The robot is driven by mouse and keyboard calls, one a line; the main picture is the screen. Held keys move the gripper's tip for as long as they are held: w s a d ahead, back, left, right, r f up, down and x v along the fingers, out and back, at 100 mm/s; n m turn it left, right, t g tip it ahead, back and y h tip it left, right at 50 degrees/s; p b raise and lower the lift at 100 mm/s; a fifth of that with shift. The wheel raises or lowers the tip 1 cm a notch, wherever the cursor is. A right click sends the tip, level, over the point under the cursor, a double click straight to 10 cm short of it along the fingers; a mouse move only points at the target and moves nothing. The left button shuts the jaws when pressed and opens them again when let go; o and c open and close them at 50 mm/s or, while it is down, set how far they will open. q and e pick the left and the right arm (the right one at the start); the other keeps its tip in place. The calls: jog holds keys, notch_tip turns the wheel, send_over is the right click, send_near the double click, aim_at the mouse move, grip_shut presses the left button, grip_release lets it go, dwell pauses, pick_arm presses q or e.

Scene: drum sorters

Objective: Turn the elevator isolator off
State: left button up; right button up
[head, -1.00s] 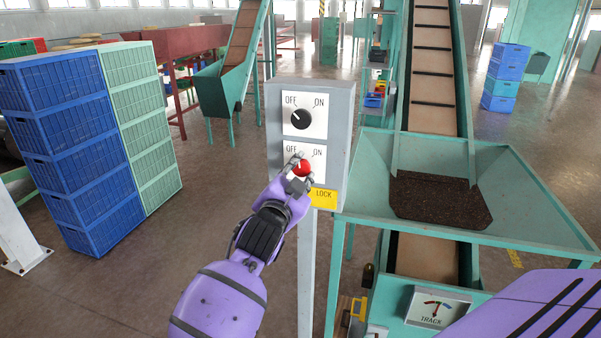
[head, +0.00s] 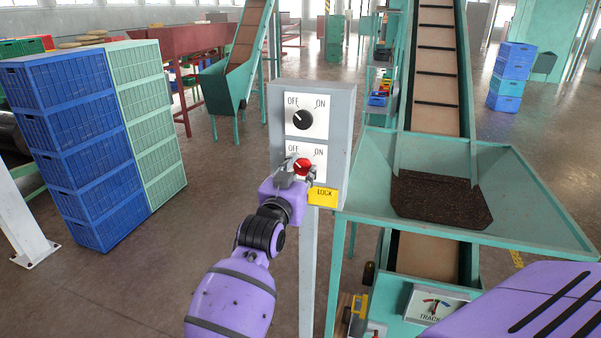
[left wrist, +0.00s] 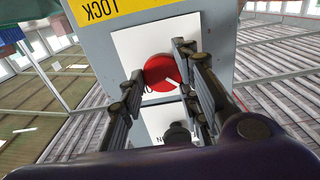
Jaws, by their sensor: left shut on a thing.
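A grey control box (head: 342,130) on a post carries two rotary switches, each marked OFF at upper left and ON at upper right. The upper switch has a black knob (head: 303,120) whose pointer aims at OFF. The lower switch has a red knob (head: 302,166); it also shows in the left wrist view (left wrist: 157,73), upside down. Its white mark there lies towards the lower right, which is the OFF side. My left gripper (head: 298,173) is shut on the red knob, with fingers on both sides. My right gripper is out of view.
A yellow LOCK tag (head: 323,197) sits below the red knob. A green hopper (head: 540,210) with dark material and a conveyor (head: 436,70) stand close on the right. Stacked blue crates (head: 75,145) and green crates (head: 150,125) stand left. Floor between is clear.

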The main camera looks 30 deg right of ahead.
pick_arm(q)
jog(key=shift+s+d+f, duration=0.2)
jog(key=shift+f, duration=0.2)
jog(key=o, duration=0.8)
jog(key=shift+o, duration=1)
jog(key=shift+s+r, duration=0.1)
jog(key=shift+r, duration=0.15)
jog(key=shift+a, duration=0.1)
jog(key=v, duration=1.1)
jog(key=shift+a, duration=0.35)
